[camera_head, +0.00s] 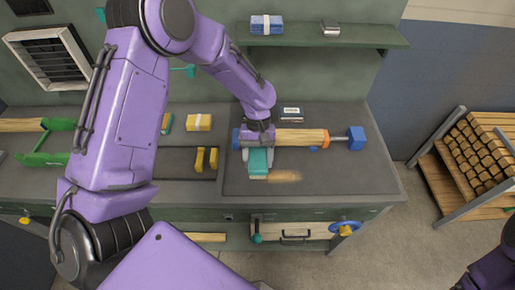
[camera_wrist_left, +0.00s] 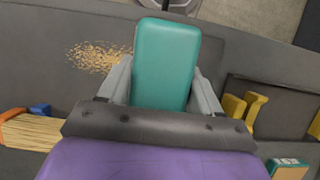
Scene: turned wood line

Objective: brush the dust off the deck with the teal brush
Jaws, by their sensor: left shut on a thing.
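My left gripper (camera_head: 258,146) is shut on the teal brush (camera_head: 258,163) over the dark deck (camera_head: 340,177). In the left wrist view the brush (camera_wrist_left: 165,62) sits between the two grey fingers. A patch of tan dust (camera_head: 284,176) lies on the deck just right of the brush in the head view. My right gripper is out of view; only a purple part of that arm shows at lower right.
A wooden workpiece (camera_head: 300,137) lies behind the brush, with a blue block (camera_head: 356,138) at its right end. Yellow blocks (camera_head: 206,159) stand to the left. A shelf (camera_head: 325,35) hangs above. The deck's right part is clear.

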